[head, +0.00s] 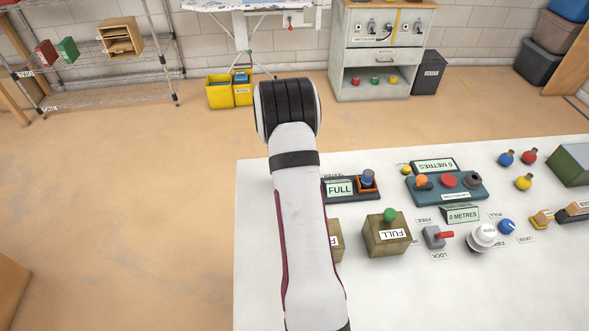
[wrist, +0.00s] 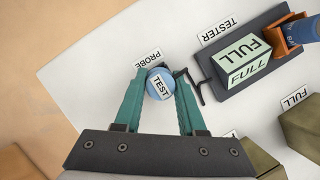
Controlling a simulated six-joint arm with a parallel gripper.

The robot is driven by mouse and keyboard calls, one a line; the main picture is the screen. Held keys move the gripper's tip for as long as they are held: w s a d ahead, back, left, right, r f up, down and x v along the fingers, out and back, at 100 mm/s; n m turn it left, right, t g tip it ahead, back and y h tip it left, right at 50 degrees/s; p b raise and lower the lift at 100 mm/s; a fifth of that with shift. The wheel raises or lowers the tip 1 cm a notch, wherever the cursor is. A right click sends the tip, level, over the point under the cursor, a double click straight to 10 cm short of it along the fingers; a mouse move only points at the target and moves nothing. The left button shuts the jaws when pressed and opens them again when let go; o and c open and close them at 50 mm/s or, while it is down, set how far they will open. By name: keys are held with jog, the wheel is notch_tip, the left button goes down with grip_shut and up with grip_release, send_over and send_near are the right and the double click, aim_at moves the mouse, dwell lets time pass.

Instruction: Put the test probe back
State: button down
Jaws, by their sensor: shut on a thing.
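In the wrist view, the test probe (wrist: 154,75) shows as a blue round top with a white TEST label. My gripper (wrist: 160,80) is shut on it, with a green finger on each side. A PROBE label (wrist: 147,59) lies on the white table just beyond it. I cannot tell whether the probe touches the table. A thin black bent piece (wrist: 203,85) is just right of the right fingertip. The dark tester (wrist: 226,88) with a FULL display is further right. In the head view, my arm hides the gripper and probe.
The tester (head: 343,199) holds a blue-topped piece (head: 368,178) in an orange cradle. Olive FULL boxes (head: 387,240) stand nearer on the table (head: 265,215). A teal panel (head: 460,192), a red-handled switch (head: 434,237) and coloured knobs lie to the right. The table's left strip is clear.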

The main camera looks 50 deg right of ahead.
jog(key=shift+f, duration=0.15)
jog(key=c, duration=0.5)
grip_release()
jog(key=w+v, duration=0.1)
jog(key=v, duration=1.1)
jog(key=s+a+r+m+y, duration=0.15)
jog(key=a+r+m, duration=0.4)
jog(key=a, duration=0.55)
jog(key=s+a+r+m+y, duration=0.1)
jog(key=s+a+m+y, duration=0.1)
jog(key=s+a+m, duration=0.8)
jog(key=s+a+r+m+y, duration=0.1)
jog(key=s+a+m+y, duration=0.1)
jog(key=s+a+m, duration=0.8)
jog(key=a, duration=0.5)
jog(key=shift+s+a+g+y, duration=0.2)
jog(key=shift+a+g+y, duration=0.15)
jog(key=shift+g, duration=0.05)
